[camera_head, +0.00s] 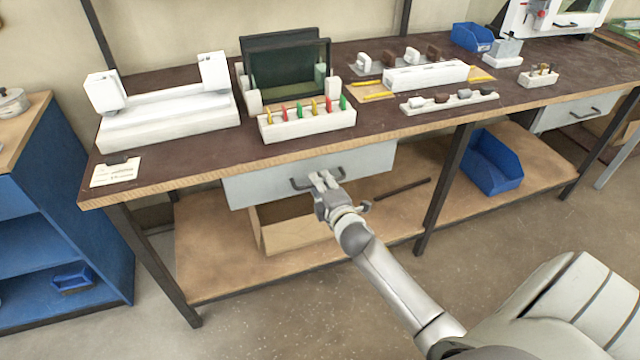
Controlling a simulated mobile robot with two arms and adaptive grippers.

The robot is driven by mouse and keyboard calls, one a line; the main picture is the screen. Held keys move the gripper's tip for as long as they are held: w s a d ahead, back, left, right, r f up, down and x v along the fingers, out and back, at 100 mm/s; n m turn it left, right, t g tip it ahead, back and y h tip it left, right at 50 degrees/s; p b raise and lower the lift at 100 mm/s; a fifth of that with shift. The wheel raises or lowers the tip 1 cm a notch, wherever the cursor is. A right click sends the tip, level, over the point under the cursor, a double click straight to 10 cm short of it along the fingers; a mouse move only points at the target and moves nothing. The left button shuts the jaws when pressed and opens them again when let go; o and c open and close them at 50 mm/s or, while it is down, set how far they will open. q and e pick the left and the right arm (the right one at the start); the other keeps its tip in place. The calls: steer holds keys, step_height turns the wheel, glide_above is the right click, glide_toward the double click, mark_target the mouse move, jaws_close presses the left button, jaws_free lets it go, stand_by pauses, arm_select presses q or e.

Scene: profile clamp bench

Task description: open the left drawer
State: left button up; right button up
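The left drawer (258,186) has a light grey front under the bench top, left of the middle leg. Its front sits under the top's front edge and no open drawer interior shows. Its dark bar handle (298,185) is in the middle of the front. My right gripper (322,178) is at this handle, its fingertips overlapping the middle of the bar. The fingers hide that part of the bar, so I cannot tell whether they are closed on it. My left gripper is not in view.
A second grey drawer (570,113) is at the far right. An open cardboard box (290,237) and a blue bin (492,165) stand on the lower shelf (215,270). A screwdriver rack (308,124) stands on the top above the left drawer. Open floor lies in front.

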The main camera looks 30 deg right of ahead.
steer(key=shift+w+d+f, duration=0.1)
steer(key=shift+w+d, duration=0.05)
steer(key=shift+w, duration=0.4)
jaws_close()
